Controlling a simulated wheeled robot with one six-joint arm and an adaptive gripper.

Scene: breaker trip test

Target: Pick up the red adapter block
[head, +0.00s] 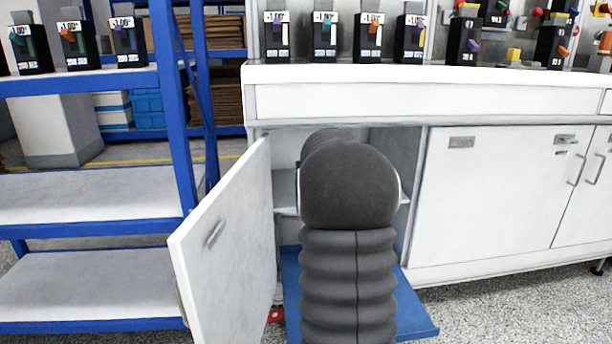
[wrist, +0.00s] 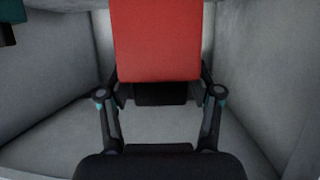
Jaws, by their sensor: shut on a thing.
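The red adapter block (wrist: 157,42) fills the upper middle of the wrist view, with a dark part showing below it. My gripper (wrist: 160,82) is shut on the block, one finger at each side, with the fingertips partly hidden by it. Light grey walls and a grey floor surround it, like the inside of a cabinet. I cannot tell whether the block is clear of the surface. In the head view my dark arm reaches into the open white cabinet (head: 286,188) and hides the gripper and block.
The cabinet door (head: 225,250) stands open at left. A blue panel (head: 418,318) lies low under my arm, and a small red thing (head: 275,314) lies beside it. A teal-and-dark object (wrist: 10,22) is at the wrist view's upper left. A blue shelf (head: 85,205) stands left.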

